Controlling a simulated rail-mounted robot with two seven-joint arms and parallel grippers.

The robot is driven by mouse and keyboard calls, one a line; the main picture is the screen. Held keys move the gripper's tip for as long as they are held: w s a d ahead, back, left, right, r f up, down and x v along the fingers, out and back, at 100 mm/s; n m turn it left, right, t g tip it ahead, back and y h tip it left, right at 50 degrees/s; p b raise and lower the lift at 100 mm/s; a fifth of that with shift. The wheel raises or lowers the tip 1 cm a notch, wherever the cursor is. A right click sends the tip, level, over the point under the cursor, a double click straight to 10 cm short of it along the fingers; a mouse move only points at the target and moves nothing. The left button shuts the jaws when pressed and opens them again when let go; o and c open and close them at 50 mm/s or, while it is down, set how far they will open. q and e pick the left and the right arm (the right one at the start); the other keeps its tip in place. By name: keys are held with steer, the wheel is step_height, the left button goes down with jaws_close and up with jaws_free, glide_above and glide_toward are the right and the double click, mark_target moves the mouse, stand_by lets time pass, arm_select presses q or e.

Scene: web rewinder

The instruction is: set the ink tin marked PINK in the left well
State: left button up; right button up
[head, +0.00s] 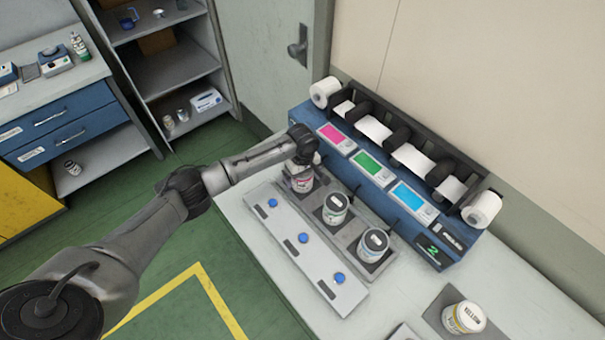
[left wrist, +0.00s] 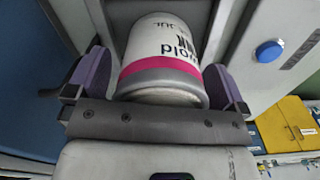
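The ink tin with a pink band (head: 303,184) is white and stands upright at the left well, the leftmost of three in the grey tray (head: 350,259). In the left wrist view the tin (left wrist: 165,60) fills the middle, with part of its lettering, "NK", showing. My left gripper (head: 300,168) is at the tin, with its purple finger pads (left wrist: 160,85) on both sides, seemingly shut on it. The tin's contact with the well floor is hidden. My right gripper is not in view.
Two other tins stand in the middle well (head: 335,208) and right well (head: 374,244). A white panel with blue buttons (head: 303,238) lies in front. Behind is the blue rewinder with pink, green and blue screens (head: 368,164). Another tin (head: 464,317) stands at the right on a dark mat.

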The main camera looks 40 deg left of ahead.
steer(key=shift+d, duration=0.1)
arm_select(q)
steer(key=shift+r, duration=0.4)
step_height(320, 180, up, 12)
steer(key=shift+f+p, duration=0.2)
steer(key=shift+p, duration=0.9)
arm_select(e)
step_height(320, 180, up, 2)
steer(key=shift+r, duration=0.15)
